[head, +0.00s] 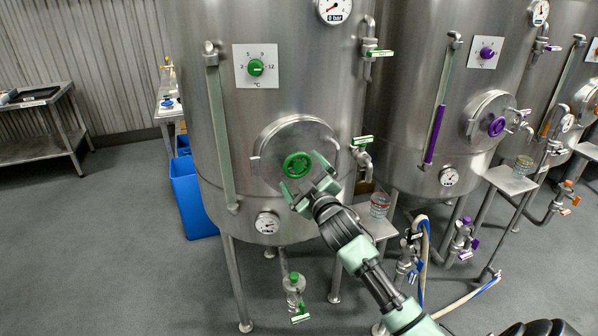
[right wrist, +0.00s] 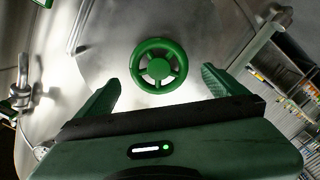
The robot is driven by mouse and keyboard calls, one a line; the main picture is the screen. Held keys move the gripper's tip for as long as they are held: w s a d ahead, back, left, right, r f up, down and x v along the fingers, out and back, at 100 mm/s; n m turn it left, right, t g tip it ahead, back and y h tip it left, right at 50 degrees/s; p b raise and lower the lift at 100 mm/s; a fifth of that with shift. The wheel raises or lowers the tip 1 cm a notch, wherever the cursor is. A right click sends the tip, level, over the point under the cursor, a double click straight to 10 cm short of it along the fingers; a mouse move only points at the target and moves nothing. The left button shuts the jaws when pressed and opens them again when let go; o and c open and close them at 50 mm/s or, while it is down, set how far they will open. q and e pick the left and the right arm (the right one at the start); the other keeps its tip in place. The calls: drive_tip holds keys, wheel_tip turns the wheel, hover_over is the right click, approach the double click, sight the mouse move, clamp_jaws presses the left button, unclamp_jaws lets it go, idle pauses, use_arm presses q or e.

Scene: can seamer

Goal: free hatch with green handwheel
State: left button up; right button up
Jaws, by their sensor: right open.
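The green handwheel (head: 297,165) sits in the middle of the round steel hatch (head: 266,160), low on the front of the nearest tank. The hatch looks closed against the tank. My right gripper (head: 300,189) is open and empty, just below and in front of the handwheel. In the right wrist view the handwheel (right wrist: 159,66) shows whole, beyond and between the two spread green fingers (right wrist: 160,85), with no contact visible. The hatch face (right wrist: 110,60) fills much of the area behind it. My left gripper is not in view.
The nearest tank (head: 215,120) also carries a green dial (head: 256,67), a lower gauge (head: 267,222) and a green-handled valve (head: 362,141) right of the hatch. A small shelf with a glass jar (head: 380,205) stands right of my arm. A blue bin (head: 188,195) is at left.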

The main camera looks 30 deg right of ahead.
drive_tip(key=b+v, duration=0.1)
drive_tip(key=v, duration=0.4)
drive_tip(key=shift+s, duration=0.1)
idle(0.3)
wheel_tip(320, 180, down, 21)
drive_tip(key=s+m+g+y+b, duration=0.1)
drive_tip(key=g, duration=0.3)
drive_tip(key=s+a+f+g+b, duration=0.1)
drive_tip(key=s+a+f, duration=0.15)
drive_tip(key=f, duration=0.55)
drive_tip(key=s+a+f+g+y, duration=0.15)
drive_tip(key=s+f, duration=0.25)
drive_tip(key=f, duration=0.4)
drive_tip(key=s+a+f+g+b, duration=0.1)
drive_tip(key=s+f+g, duration=0.1)
drive_tip(key=s+f, duration=0.35)
drive_tip(key=s+a+f+g, duration=0.2)
drive_tip(key=s+a+f, duration=0.2)
drive_tip(key=s+f, duration=0.5)
drive_tip(key=s+a+f+m+g+y+b, duration=0.1)
drive_tip(key=s+a+f+g, duration=0.2)
drive_tip(key=s+f, duration=0.7)
drive_tip(key=s+a+f+m+g+y+b, duration=0.1)
drive_tip(key=s+a+f+g, duration=0.2)
drive_tip(key=s+f, duration=0.7)
drive_tip(key=s+a, duration=0.1)
drive_tip(key=s, duration=0.9)
drive_tip(key=shift+s+a, duration=0.25)
drive_tip(key=shift+a, duration=0.1)
